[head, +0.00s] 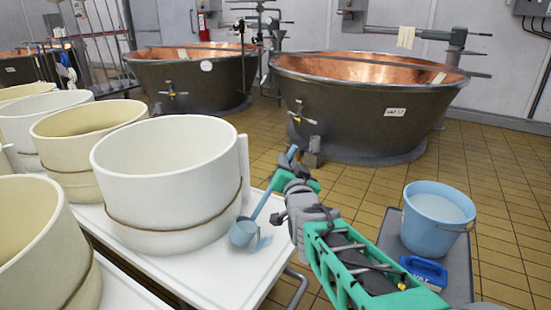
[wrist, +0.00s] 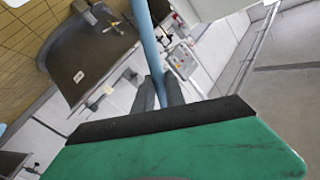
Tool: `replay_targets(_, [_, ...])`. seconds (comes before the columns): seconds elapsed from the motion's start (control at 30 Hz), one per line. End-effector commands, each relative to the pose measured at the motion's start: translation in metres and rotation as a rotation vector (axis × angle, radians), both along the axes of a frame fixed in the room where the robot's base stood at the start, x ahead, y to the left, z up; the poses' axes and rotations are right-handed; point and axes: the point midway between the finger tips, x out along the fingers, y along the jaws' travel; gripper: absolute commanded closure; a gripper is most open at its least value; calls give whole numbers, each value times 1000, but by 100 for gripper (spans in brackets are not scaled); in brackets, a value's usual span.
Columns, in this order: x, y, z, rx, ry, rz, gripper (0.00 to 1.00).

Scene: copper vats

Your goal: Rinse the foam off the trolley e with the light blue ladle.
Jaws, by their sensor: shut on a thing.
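The light blue ladle (head: 243,232) is in my gripper (head: 275,188), which is shut on its handle. The ladle's bowl hangs low at or just above the white trolley top (head: 220,270), beside the large white mould; I cannot tell whether it touches. A faint bluish patch (head: 263,242) shows right of the bowl. I cannot make out foam on the white surface, nor a letter on the trolley. In the wrist view the blue handle (wrist: 150,45) rises between the dark fingers (wrist: 159,95); the bowl is out of that view.
A large white mould (head: 165,180) and several cream moulds crowd the left. A light blue bucket (head: 438,222) holding pale liquid stands on a grey stand at right, behind a dark blue item (head: 424,270). Copper vats (head: 365,100) stand behind. Tiled floor lies between.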

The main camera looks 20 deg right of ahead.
Motion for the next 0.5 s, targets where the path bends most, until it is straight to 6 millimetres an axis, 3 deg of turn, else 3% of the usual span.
replay_targets(0.5, [-8, -55, -51, 291, -45, -3, 100])
